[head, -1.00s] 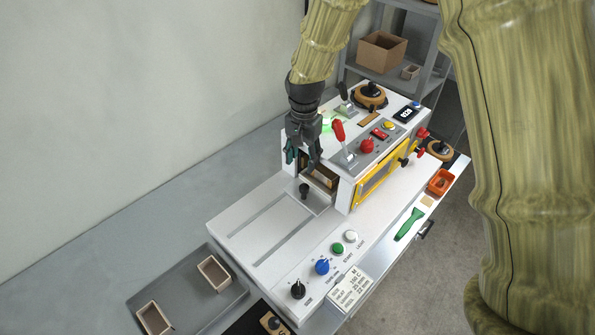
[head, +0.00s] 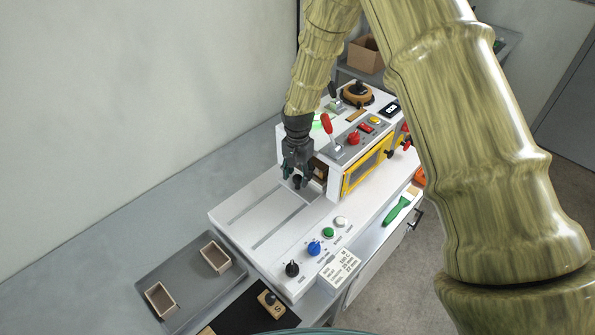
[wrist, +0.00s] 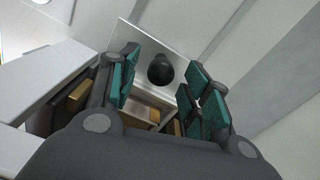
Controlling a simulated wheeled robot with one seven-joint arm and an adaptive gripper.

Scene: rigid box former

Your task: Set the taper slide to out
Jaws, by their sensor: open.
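A black round knob (head: 297,181) stands on a metal plate in front of the box former's opening; I take it as the taper slide's handle, but no label on it is readable. My gripper (head: 291,174) is open, pointing down right at this knob. In the wrist view the knob (wrist: 161,70) shows in the gap between the teal-padded fingers (wrist: 162,88), on the bright metal plate (wrist: 150,42). I cannot tell whether the pads touch it. Part of the slide below is hidden by the fingers.
The white machine top (head: 240,207) with two grooves lies left of the gripper. A red lever (head: 327,124) and yellow-framed window (head: 365,170) are close on the right. A grey tray (head: 188,262) with two small boxes lies at the front left.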

